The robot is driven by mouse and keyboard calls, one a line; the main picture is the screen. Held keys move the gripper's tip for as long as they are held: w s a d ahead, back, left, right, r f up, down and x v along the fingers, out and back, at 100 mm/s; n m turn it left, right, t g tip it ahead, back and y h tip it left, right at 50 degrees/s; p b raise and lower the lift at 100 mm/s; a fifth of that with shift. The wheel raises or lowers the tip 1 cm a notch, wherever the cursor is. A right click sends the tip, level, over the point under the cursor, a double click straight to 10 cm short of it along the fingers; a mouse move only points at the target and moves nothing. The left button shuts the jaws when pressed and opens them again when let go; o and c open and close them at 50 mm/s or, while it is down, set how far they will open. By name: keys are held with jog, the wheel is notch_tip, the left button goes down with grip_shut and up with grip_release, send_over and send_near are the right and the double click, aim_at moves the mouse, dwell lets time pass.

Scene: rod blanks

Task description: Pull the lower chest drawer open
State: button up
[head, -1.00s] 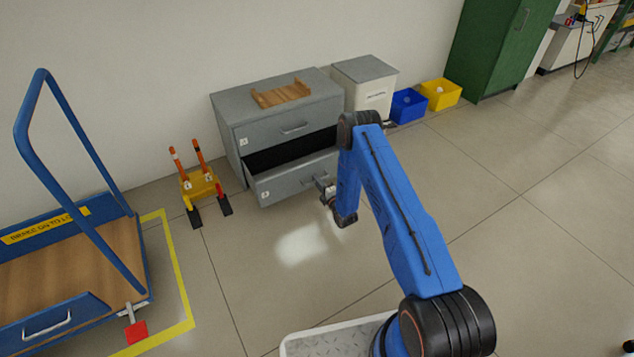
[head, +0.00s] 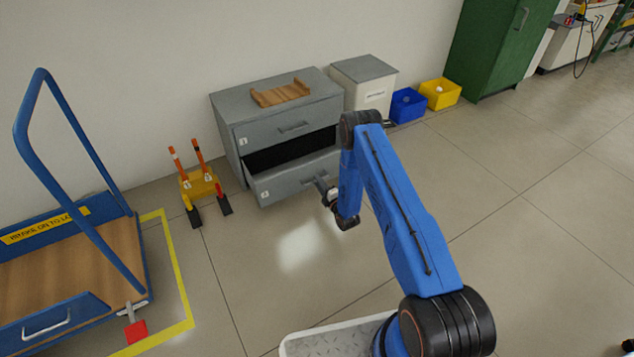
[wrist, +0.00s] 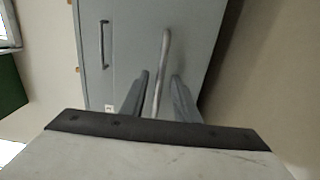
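The grey chest (head: 225,125) stands against the wall. Its lower drawer (head: 285,186) is pulled partly out, with a dark gap showing above its front; the upper drawer (head: 270,137) is shut. My gripper (head: 321,183) is at the right part of the lower drawer's front. In the wrist view, my gripper's two fingers (wrist: 160,76) are apart, and the lower drawer's bar handle (wrist: 164,50) shows in the space between them. A gap shows between the handle and each finger. I cannot tell how deep the handle lies between them.
A wooden tray (head: 281,93) lies on the chest. A white bin (head: 372,95), a blue box (head: 408,105) and a yellow box (head: 440,94) stand to the right. A yellow stand (head: 199,184) and a blue trolley (head: 60,250) are at left. The floor before the drawer is clear.

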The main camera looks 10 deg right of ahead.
jog(key=v, duration=1.6)
jog(key=shift+w, duration=0.1)
